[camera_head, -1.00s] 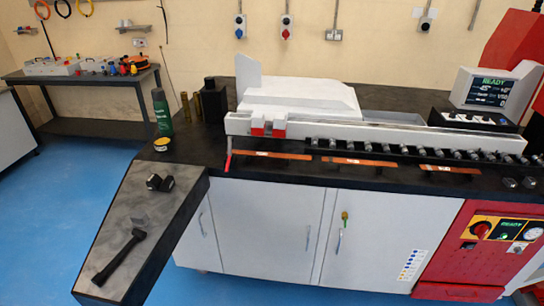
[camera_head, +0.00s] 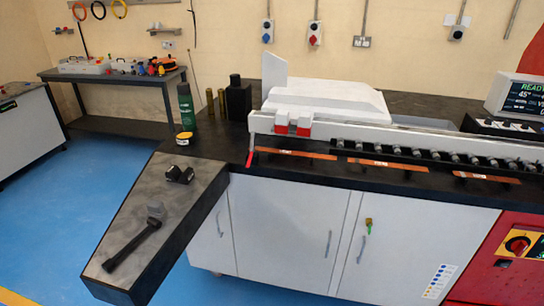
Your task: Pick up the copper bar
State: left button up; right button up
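Three flat copper-coloured bars lie in a row along the front of the black worktop in the head view: a left bar (camera_head: 296,154), a middle bar (camera_head: 376,163) and a right bar (camera_head: 487,177). They rest in front of the white bending machine (camera_head: 325,108) and its row of small rollers. Dark supports show under the middle and right bars. Neither of my grippers is in view, and nothing touches the bars.
The black worktop (camera_head: 215,140) has an angled left wing with a black-handled tool (camera_head: 133,245) and small dark blocks (camera_head: 180,174). A green bottle (camera_head: 186,107) and yellow tub (camera_head: 184,138) stand behind. Blue floor (camera_head: 60,220) is open at left.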

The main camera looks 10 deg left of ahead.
aim_at(261, 148)
jog(key=i+l+u, duration=0.2)
jog(key=u, duration=0.25)
jog(key=i+l+u, duration=0.2)
jog(key=u, duration=0.2)
